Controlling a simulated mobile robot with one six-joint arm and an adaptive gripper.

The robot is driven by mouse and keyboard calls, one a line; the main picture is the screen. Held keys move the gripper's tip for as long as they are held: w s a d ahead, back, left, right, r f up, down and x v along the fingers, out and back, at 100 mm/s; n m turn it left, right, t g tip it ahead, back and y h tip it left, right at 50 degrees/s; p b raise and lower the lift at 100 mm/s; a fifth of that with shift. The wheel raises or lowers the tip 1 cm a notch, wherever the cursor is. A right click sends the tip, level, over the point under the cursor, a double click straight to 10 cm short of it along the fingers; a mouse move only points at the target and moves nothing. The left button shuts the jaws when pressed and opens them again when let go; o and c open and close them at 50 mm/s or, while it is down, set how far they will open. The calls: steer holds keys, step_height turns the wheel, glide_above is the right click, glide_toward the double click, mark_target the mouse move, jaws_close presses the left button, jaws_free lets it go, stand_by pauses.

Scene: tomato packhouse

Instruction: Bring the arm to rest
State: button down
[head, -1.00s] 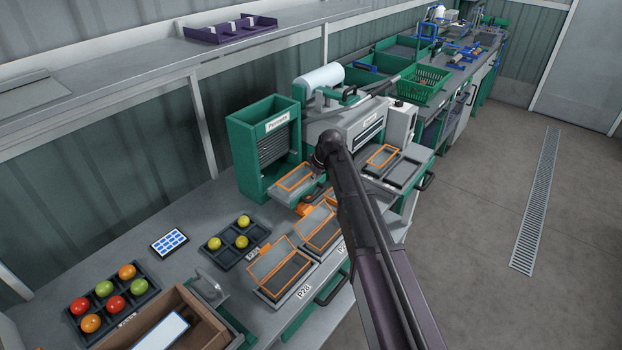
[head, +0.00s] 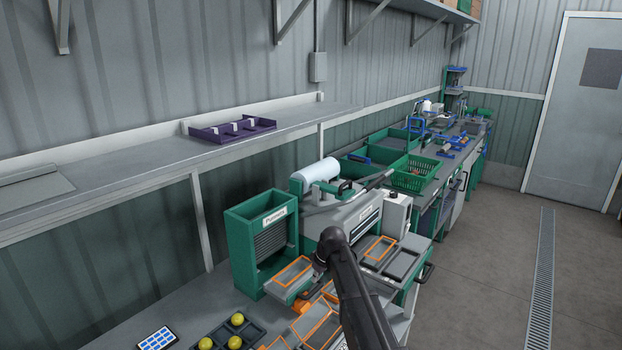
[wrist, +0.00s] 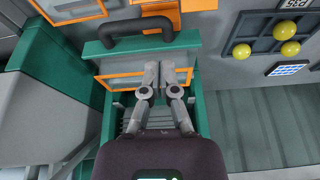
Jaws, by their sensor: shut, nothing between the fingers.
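My gripper (wrist: 162,82) shows in the wrist view, its two grey fingers together and empty. It is in front of the green dispenser with an orange-framed tray (wrist: 125,80) and a dark handle (wrist: 135,35), and I cannot tell whether it touches them.
The green dispenser (head: 240,222) stands on the bench beside a machine with a white roll (head: 316,172). Yellow-green tomatoes (head: 236,319) sit in a dark tray near a blue-keyed pad (head: 157,338). A purple rack (head: 232,131) is on the shelf. Open floor (head: 485,260) lies right.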

steer(key=s+d+m+g+h, duration=0.1)
steer(key=s+d+m, duration=0.4)
steer(key=s, duration=0.9)
steer(key=s+d+m+g+h, duration=0.1)
steer(key=s+d+m, duration=0.3)
steer(key=s+d, duration=0.6)
steer(key=s+f+h, duration=0.1)
steer(key=s, duration=0.3)
steer(key=shift+d+m, duration=0.25)
steer(key=shift+m, duration=0.15)
